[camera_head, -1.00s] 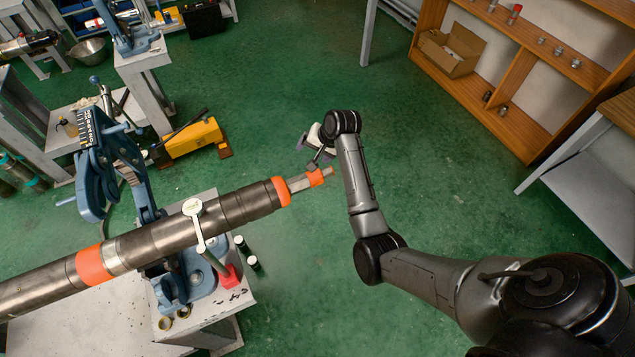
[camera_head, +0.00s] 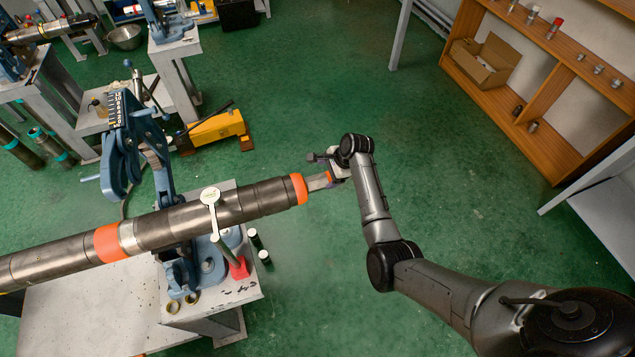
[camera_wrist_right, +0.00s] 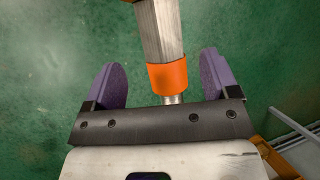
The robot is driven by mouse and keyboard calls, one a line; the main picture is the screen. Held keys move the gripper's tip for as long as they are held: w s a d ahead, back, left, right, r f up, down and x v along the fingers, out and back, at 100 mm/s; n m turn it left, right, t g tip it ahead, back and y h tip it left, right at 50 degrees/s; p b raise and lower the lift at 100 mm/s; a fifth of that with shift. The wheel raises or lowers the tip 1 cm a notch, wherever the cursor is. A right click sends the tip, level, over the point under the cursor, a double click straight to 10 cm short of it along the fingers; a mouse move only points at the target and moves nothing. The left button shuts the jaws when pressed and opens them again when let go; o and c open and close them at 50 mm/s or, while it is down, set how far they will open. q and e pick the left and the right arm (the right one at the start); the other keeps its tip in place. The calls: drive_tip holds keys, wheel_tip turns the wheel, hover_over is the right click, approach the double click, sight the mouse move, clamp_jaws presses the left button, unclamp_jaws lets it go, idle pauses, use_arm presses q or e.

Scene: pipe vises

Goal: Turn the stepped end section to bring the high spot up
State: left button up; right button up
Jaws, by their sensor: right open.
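The long metal pipe (camera_head: 185,222) lies in the blue pipe vise (camera_head: 120,160). At its right end, past an orange band, the narrower grey stepped end section (camera_head: 317,183) sticks out. In the right wrist view this end section (camera_wrist_right: 160,32) shows flat faces, an orange ring (camera_wrist_right: 167,78) and a thin metal tip (camera_wrist_right: 173,99). My right gripper (camera_head: 326,169) is at the free end of the section. In the right wrist view its purple fingers (camera_wrist_right: 162,72) are open, one on each side of the orange ring, with gaps on both sides. My left gripper is out of view.
A round-headed handle (camera_head: 210,196) stands in front of the pipe, above the bench (camera_head: 85,310). A yellow tool (camera_head: 218,128) lies on the green floor behind. A wooden shelf (camera_head: 535,90) is at the right. The floor around my right arm is clear.

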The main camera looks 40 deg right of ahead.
sight(320, 180)
drive_tip(key=b+x, duration=0.1)
drive_tip(key=x, duration=0.4)
drive_tip(key=shift+w+a+f, duration=0.1)
drive_tip(key=shift+w+f, duration=0.05)
drive_tip(key=shift+f, duration=0.2)
drive_tip(key=shift+b+x, duration=0.3)
drive_tip(key=shift+x, duration=0.45)
drive_tip(key=shift+w+f, duration=0.1)
drive_tip(key=shift+c, duration=0.4)
